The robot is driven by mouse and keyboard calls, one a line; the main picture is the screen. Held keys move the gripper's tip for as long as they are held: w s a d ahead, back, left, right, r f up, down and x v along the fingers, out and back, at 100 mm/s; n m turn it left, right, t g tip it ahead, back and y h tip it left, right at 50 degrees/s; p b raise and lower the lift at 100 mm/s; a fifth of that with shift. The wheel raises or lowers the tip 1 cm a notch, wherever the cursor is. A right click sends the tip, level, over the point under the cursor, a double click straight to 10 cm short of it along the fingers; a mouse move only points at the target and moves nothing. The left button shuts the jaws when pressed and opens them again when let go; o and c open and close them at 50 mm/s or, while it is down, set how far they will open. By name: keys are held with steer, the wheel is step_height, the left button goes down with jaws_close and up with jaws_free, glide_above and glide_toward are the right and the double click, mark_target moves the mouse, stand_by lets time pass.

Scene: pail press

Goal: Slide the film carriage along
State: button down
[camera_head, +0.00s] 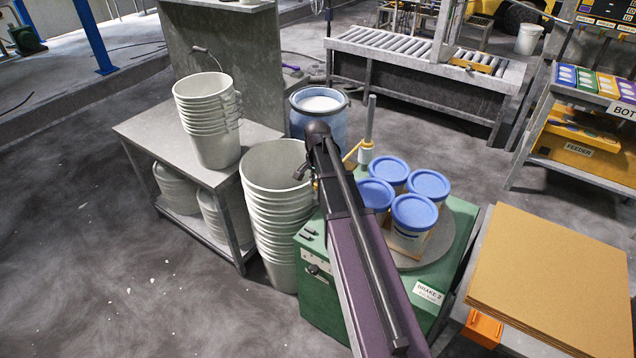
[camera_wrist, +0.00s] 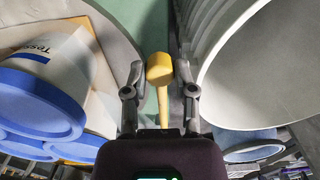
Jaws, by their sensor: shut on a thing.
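A yellow handle with a thick rounded head (camera_wrist: 160,70) lies between the fingers of my gripper (camera_wrist: 160,93) in the wrist view. My gripper is shut on it. In the head view a short yellow bar (camera_head: 352,151) runs from the upright grey post (camera_head: 370,120) towards my arm's end. It seems to be part of the film carriage, but my arm hides most of it. The post stands at the back of the green machine (camera_head: 318,290). Blue-lidded pails (camera_head: 412,212) stand on its round turntable (camera_head: 440,245), right of my arm.
A tall stack of white buckets (camera_head: 275,215) stands close left of the machine. A blue drum (camera_head: 330,125) is behind. A metal table (camera_head: 150,130) with more buckets is at the left. Cardboard sheets (camera_head: 550,270) lie at the front right.

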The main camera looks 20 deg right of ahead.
steer(key=shift+w+r+p, duration=0.1)
steer(key=shift+r+p, duration=2.1)
steer(key=shift+r, duration=0.2)
steer(key=shift+c, duration=1.8)
jaws_free()
steer(key=shift+f, duration=0.1)
steer(key=s+a+r+n+p, duration=0.4)
steer(key=s+a, duration=0.3)
steer(key=s, duration=0.2)
steer(key=s+a+r+n+p, duration=0.4)
steer(key=s+a+n, duration=0.3)
steer(key=s, duration=0.2)
steer(key=shift+a+r, duration=0.15)
steer(key=shift+a, duration=0.05)
